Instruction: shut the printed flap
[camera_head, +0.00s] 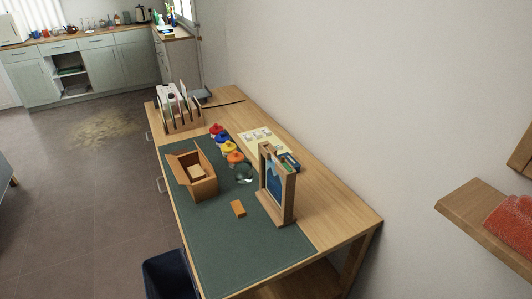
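A small brown cardboard box (204,188) stands open on the green desk mat (215,252). Flaps stand out at its far and left sides, and a pale block (196,172) shows inside it. No print can be made out on any flap at this size, so I cannot tell which one is the printed flap. Neither of my grippers is in view.
A glass bowl (244,174) and several colored lidded pots (229,147) stand close behind. The mat's front part is clear.

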